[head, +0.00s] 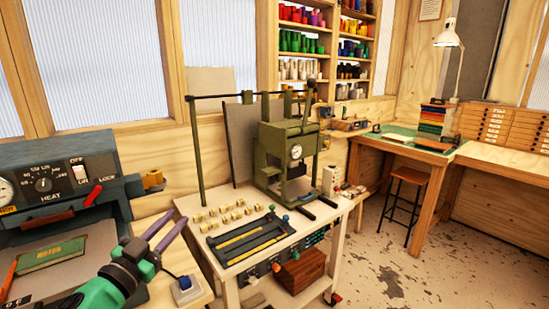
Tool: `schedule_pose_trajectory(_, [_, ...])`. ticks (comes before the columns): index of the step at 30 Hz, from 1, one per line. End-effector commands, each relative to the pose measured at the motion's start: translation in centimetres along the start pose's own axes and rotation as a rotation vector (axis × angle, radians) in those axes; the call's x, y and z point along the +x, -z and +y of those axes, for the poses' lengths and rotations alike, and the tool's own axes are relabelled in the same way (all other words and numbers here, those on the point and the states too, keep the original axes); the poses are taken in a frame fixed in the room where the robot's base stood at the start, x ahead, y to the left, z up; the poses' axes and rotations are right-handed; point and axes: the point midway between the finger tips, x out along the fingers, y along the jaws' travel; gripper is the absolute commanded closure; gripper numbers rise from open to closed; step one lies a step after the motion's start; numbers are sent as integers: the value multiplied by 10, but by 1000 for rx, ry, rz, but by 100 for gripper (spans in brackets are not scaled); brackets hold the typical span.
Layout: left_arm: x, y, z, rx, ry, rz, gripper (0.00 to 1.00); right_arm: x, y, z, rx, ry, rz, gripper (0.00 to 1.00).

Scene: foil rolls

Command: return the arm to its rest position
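My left arm comes in from the bottom left with a green wrist section. My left gripper (178,218) points up and to the right, with its two purple-grey fingers apart and nothing between them. It is in front of the left edge of the cart and to the right of the grey heat machine (70,170). My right arm and gripper do not show in this view.
A white cart (190,205) bears a green press (287,155), several small pale blocks and a dark rack. A blue-topped button box (185,284) is just below my gripper. A workbench (400,147) and stool (410,178) stand farther right. The floor at right is clear.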

Motion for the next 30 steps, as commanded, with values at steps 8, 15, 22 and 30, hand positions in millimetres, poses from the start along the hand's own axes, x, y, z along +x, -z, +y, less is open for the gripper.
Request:
schedule_pose_trajectory(8, [-120, -184, 36, -196, 254, -794, 70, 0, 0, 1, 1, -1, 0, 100])
schedule_pose_trajectory(15, [-211, -232, 104, -272, 89, -1203, 70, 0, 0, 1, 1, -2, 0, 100])
schedule_pose_trajectory(22, [-266, -257, 156, -319, -97, -1424, 70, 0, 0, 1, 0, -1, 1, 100])
schedule_pose_trajectory(30, [-276, -359, 190, -317, -112, -1469, 70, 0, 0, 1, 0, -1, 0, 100])
